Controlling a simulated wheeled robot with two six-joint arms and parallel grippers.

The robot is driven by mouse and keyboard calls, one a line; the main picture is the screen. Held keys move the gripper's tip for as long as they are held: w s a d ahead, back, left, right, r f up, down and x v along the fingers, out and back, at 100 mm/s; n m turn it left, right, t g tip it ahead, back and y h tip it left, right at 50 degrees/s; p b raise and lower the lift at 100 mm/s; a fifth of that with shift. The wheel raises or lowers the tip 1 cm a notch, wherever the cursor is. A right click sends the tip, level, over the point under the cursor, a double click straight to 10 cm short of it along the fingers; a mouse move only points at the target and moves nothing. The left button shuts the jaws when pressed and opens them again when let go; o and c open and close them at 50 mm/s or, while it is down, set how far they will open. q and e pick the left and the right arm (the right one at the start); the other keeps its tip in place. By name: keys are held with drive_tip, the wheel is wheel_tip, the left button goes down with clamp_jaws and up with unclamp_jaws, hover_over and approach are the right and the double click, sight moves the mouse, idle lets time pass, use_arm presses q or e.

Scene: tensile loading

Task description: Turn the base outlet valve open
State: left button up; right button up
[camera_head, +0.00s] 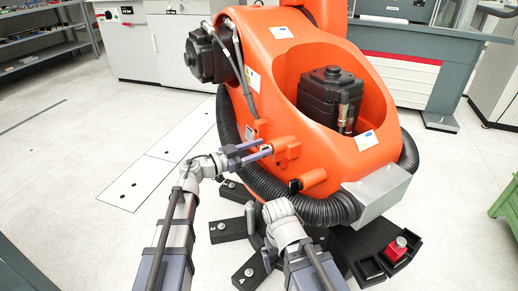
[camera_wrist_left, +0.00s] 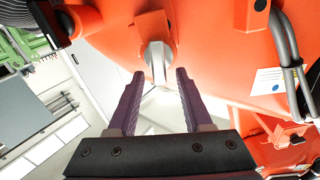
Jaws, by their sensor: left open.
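No part is clearly marked as the base outlet valve. A short silver-grey piece (camera_wrist_left: 157,56) sticks out of the orange body in the left wrist view, and I cannot tell if it is the valve handle. My left gripper (camera_head: 262,149) is open beside a small orange block (camera_head: 286,150) on the front of the large orange machine (camera_head: 320,105). In the left wrist view its two purple-grey fingers (camera_wrist_left: 160,76) are apart, with the silver-grey piece beyond their tips. Contact cannot be told. My right arm's wrist shows low in the head view, but its fingers cannot be made out.
A thick black corrugated hose (camera_head: 335,210) curls around the machine's base. Black feet (camera_head: 232,229) spread over the floor. A grey box (camera_head: 377,191) and a red button unit (camera_head: 396,249) are at right. Open floor (camera_head: 80,150) lies to the left.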

use_arm(q)
drive_tip(key=v, duration=0.7)
drive_tip(key=shift+s+a, duration=0.25)
drive_tip(key=shift+a, duration=0.1)
